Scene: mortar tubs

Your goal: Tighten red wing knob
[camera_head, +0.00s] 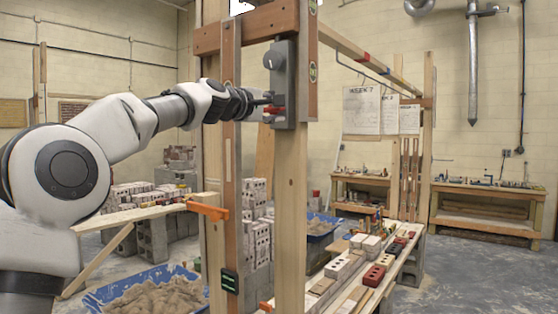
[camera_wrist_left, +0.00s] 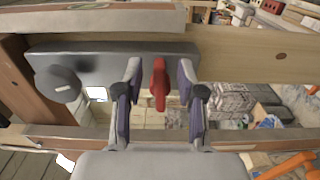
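The red wing knob (camera_head: 274,110) sits low on a grey metal plate (camera_head: 283,70) fixed to the wooden post frame. In the left wrist view the red wing knob (camera_wrist_left: 159,84) stands between the two fingers of my left gripper (camera_wrist_left: 160,90), with a gap on each side. My left gripper (camera_head: 262,105) is open around the knob. A round grey knob (camera_wrist_left: 58,83) is on the same plate, and it also shows in the head view (camera_head: 274,58). My right gripper is not in view.
Wooden posts (camera_head: 291,200) and an orange clamp (camera_head: 207,210) stand close to my left arm. A blue mortar tub (camera_head: 120,290) is below at left. A plank with bricks (camera_head: 372,275) lies at right. Open floor is at far right.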

